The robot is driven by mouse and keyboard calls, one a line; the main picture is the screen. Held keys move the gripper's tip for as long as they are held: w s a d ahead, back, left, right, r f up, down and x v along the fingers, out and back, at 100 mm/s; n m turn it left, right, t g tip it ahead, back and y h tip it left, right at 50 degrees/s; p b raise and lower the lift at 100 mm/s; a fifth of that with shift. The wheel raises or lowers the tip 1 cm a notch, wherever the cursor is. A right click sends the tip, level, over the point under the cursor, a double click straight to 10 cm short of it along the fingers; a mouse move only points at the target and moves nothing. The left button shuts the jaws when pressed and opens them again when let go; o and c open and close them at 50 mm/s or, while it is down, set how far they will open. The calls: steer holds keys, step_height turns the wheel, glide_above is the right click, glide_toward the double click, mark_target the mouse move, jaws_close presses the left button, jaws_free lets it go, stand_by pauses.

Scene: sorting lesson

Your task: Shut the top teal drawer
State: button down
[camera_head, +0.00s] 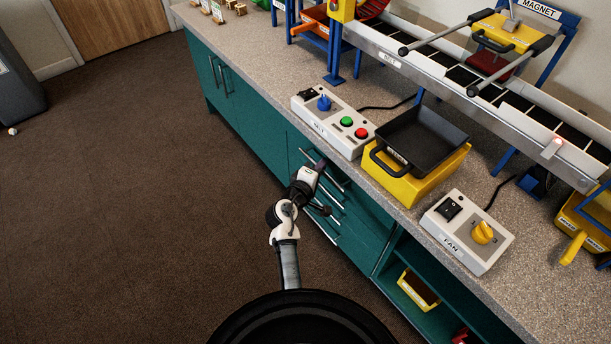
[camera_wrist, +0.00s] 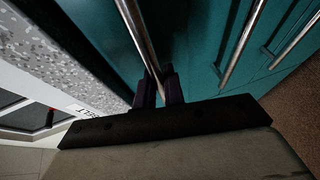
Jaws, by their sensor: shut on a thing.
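The top teal drawer (camera_wrist: 182,42) is in the cabinet under the counter, with a long metal bar handle (camera_head: 336,182). In the wrist view this handle (camera_wrist: 138,36) runs down between the dark fingers of my gripper (camera_wrist: 159,92). In the head view my gripper (camera_head: 318,166) is at the handle, just below the counter edge, and is shut on it. My arm partly hides the drawer front. I cannot tell from these views how far the drawer stands out from the cabinet.
Lower drawer handles (camera_wrist: 244,42) lie close below. On the counter (camera_head: 262,77) above are a belt control box (camera_head: 333,118), a black tray (camera_head: 423,132) on a yellow base and a fan box (camera_head: 467,232). An open shelf (camera_head: 410,262) is to the right. The brown floor in front is clear.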

steer(key=shift+w+d+r, duration=0.1)
steer(key=shift+w+d, duration=0.4)
steer(key=shift+d, duration=0.2)
steer(key=c, duration=1.8)
jaws_free()
steer(key=shift+d, duration=0.1)
steer(key=shift+o, duration=0.2)
steer(key=b+v, duration=0.1)
steer(key=v, duration=1.3)
steer(key=shift+w, duration=0.15)
